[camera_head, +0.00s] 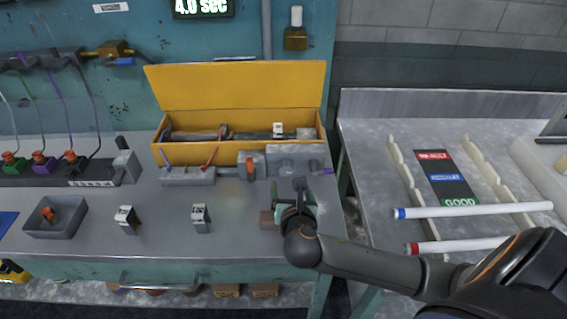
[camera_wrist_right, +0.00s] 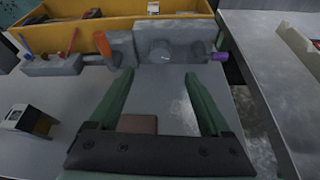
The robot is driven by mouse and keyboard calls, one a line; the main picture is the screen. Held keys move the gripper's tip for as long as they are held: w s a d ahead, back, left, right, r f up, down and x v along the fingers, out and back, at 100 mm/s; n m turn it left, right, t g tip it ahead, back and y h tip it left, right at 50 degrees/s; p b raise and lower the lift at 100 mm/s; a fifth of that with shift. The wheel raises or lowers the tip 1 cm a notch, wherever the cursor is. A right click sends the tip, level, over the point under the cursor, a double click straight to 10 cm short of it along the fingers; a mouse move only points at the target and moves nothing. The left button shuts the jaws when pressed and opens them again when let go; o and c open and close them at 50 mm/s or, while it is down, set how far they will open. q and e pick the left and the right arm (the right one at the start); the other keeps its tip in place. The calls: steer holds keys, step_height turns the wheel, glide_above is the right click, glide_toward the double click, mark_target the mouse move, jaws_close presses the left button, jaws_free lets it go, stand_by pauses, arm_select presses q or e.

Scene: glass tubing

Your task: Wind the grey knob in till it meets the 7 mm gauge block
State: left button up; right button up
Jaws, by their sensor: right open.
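A grey fixture (camera_head: 294,154) stands at the back right of the bench, in front of the yellow box. Its grey block also shows in the right wrist view (camera_wrist_right: 164,42), with a round grey part on its face that may be the grey knob (camera_wrist_right: 163,58). An orange handle (camera_wrist_right: 103,44) is on its left and a purple tip (camera_wrist_right: 219,56) on its right. Two small white-labelled blocks (camera_head: 127,219) (camera_head: 200,216) stand on the bench; their markings are unreadable, so I cannot tell which is 7 mm. My right gripper (camera_head: 299,190) is open and empty, in front of the fixture.
A brown block (camera_wrist_right: 138,124) lies below my right gripper. The open yellow box (camera_head: 240,152) is behind the fixture. A grey tray (camera_head: 68,226) with an orange part sits at left. White tubes (camera_head: 470,211) lie on the right table, beyond a gap.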

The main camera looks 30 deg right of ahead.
mark_target(286, 170)
steer(key=x, duration=1.2)
steer(key=shift+f, duration=0.1)
jaws_close()
stand_by(0.4)
